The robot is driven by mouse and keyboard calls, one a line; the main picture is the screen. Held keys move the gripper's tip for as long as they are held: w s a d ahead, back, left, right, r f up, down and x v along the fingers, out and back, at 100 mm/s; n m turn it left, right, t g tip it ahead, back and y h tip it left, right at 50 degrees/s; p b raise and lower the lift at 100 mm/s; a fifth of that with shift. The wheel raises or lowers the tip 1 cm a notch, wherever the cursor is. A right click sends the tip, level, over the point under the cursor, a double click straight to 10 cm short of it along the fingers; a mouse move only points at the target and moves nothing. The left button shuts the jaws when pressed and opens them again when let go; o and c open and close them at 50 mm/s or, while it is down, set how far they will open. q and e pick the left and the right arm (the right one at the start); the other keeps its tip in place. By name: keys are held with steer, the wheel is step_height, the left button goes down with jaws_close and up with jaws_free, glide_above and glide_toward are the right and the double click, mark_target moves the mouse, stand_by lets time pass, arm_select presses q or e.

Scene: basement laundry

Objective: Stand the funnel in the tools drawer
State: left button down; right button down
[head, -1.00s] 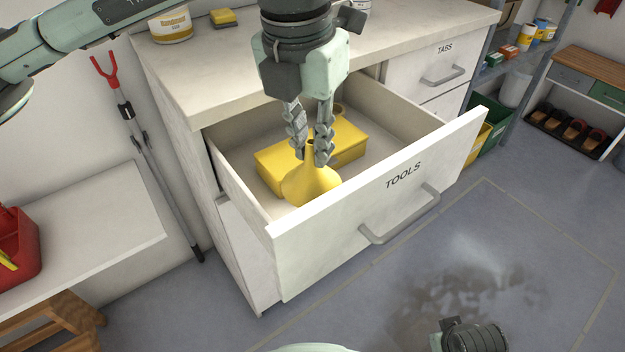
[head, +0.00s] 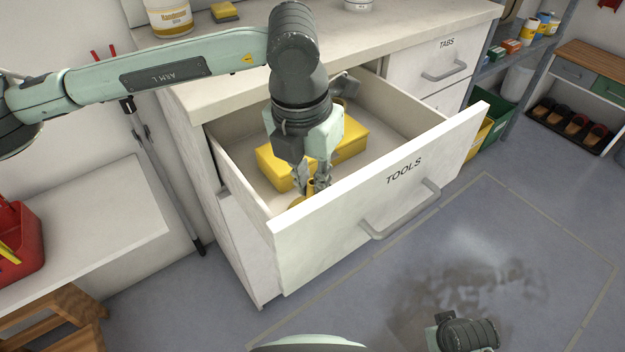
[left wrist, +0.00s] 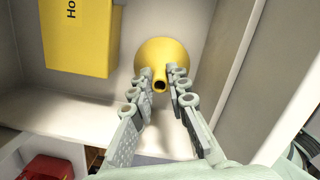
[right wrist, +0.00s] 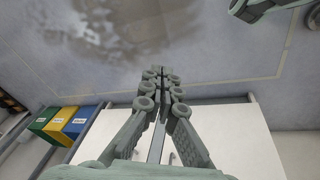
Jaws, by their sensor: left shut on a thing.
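The yellow funnel (head: 297,201) is inside the open tools drawer (head: 340,228), close behind its front panel. In the head view the panel and my gripper hide most of it. In the left wrist view the funnel (left wrist: 168,54) has its spout toward the camera and its wide mouth toward the drawer floor. My left gripper (head: 312,186) is shut on the spout, with a finger on each side. Whether the rim touches the floor cannot be told.
A yellow box (head: 351,142) lies in the drawer behind the funnel; it also shows in the left wrist view (left wrist: 82,38). A tub (head: 169,17) and a yellow sponge (head: 224,11) stand on the countertop (head: 215,85). The drawer's right part is clear.

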arm_select(q)
steer(key=c, duration=1.6)
jaws_free()
steer(key=shift+c, duration=0.2)
steer(key=shift+o, duration=0.8)
arm_select(e)
steer(key=shift+w+d+r, duration=0.1)
steer(key=shift+w+r, duration=0.15)
steer(key=shift+r, duration=0.4)
steer(key=shift+s, duration=0.1)
